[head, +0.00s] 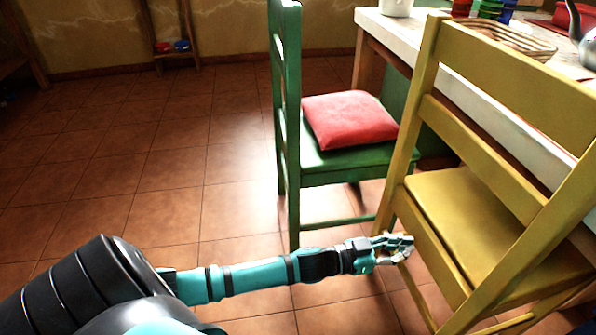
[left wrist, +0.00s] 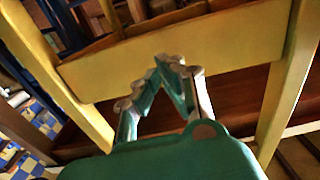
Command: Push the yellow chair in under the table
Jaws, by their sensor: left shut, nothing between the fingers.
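The yellow chair (head: 460,215) stands at the right in the head view, its slatted back toward me and its seat facing the table. The white-topped table (head: 385,28) is beyond it; part of the table is hidden behind the chair's back. My left gripper (head: 408,246) is shut and empty, close to the chair's leg below seat height. In the left wrist view the shut fingers (left wrist: 170,62) lie in front of a yellow chair rail (left wrist: 225,45). I cannot tell whether they touch it. My right gripper is not in view.
A green chair (head: 285,120) with a red cushion (head: 350,119) stands left of the yellow chair. A wire basket (head: 510,40), a white mug (head: 397,6) and a kettle (head: 586,45) are on the table. The tiled floor at the left is clear.

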